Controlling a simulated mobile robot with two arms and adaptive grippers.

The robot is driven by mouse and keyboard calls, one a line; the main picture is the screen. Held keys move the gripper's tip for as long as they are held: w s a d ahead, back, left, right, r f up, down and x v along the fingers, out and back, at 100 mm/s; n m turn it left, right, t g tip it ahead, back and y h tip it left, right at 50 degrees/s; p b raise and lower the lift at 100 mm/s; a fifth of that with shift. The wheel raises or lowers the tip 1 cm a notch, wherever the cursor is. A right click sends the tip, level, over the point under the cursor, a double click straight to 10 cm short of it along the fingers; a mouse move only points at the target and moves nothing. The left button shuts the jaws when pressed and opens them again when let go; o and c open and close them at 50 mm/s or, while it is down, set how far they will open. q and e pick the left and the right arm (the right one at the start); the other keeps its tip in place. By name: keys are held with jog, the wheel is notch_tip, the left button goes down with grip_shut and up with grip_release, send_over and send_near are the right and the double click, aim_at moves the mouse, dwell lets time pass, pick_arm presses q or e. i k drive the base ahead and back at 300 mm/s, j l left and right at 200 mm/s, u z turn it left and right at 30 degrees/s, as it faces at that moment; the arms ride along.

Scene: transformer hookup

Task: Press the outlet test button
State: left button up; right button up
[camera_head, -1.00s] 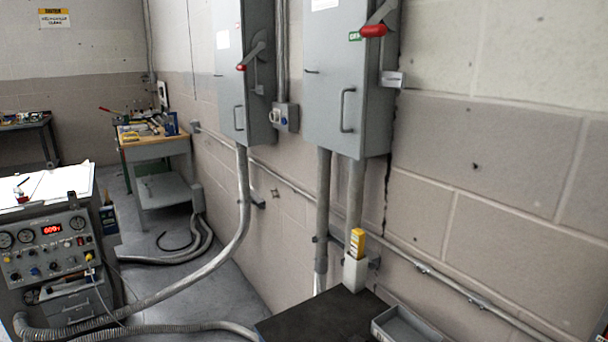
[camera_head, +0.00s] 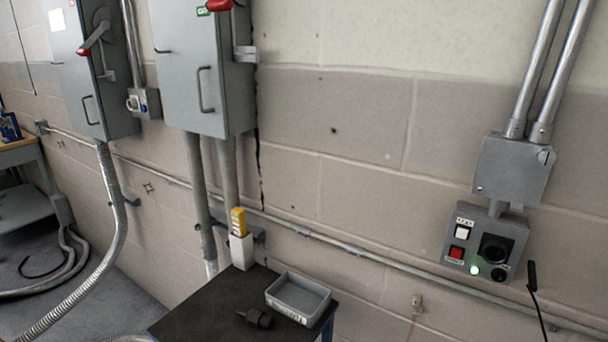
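The outlet box (camera_head: 486,252) is a grey unit on the block wall at the right of the head view. A small label that seems to read TEST sits above a white button (camera_head: 463,234) on its upper left. A red button (camera_head: 456,253) is below that. A green light (camera_head: 474,270) glows at the bottom. A dark round socket (camera_head: 495,248) is on the right half, with a black round part (camera_head: 498,275) under it. Neither of my grippers is in view.
A dark-topped table (camera_head: 200,318) holds a grey tray (camera_head: 299,298), a black plug-like part (camera_head: 256,318) and a yellow device in a white holder (camera_head: 242,251). Grey cabinets (camera_head: 205,80) hang at left. A thin black rod with a cable (camera_head: 533,276) stands right of the outlet box.

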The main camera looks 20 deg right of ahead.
aim_at(462, 233)
jog(key=z, duration=0.45)
jog(key=i+z, duration=0.1)
jog(key=z, duration=0.85)
jog(key=i+j+z, duration=0.1)
jog(key=z, duration=0.4)
